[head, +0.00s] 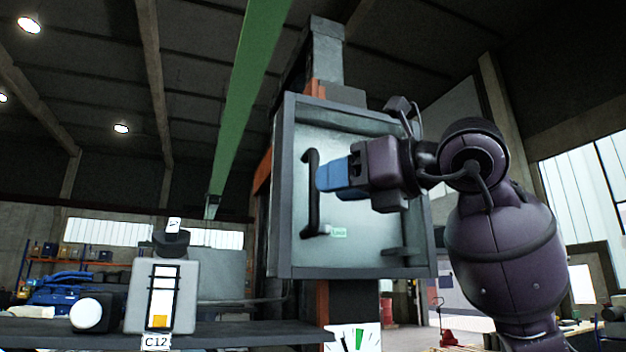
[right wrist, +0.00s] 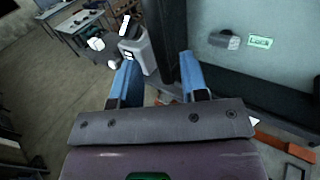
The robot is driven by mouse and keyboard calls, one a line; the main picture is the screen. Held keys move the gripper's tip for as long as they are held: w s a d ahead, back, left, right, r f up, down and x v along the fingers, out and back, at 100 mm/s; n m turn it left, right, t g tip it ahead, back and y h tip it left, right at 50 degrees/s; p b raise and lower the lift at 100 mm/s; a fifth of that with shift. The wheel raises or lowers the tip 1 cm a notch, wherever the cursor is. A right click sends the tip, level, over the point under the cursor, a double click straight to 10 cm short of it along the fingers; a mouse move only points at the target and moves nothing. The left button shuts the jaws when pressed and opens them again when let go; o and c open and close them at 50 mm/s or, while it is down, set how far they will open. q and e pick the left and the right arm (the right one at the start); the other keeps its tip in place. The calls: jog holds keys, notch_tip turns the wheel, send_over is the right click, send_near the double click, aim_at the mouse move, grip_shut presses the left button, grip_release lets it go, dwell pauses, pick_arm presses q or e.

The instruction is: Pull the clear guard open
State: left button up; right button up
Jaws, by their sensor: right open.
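The clear guard (head: 360,137) is a pale see-through panel in a grey frame, upright on the machine column and looking closed in the head view. A black vertical bar handle (head: 312,205) is on its left side. My right gripper (head: 320,177) reaches in from the right, its blue fingertips at the handle's middle. In the right wrist view the blue fingers (right wrist: 158,62) are apart, with a dark bar between or just beyond them. I cannot tell whether they touch it. The guard's pane (right wrist: 280,60) shows at right there. My left gripper is not in view.
A green label (head: 339,232) is low on the guard. A grey box marked C12 (head: 185,300) stands on a dark shelf (head: 230,332) at lower left. A gauge card (head: 352,338) is below the guard. Open floor (right wrist: 60,100) shows in the wrist view.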

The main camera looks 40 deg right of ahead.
aim_at(314, 225)
jog(key=shift+p+x, duration=0.55)
jog(key=shift+x, duration=1.7)
grip_shut()
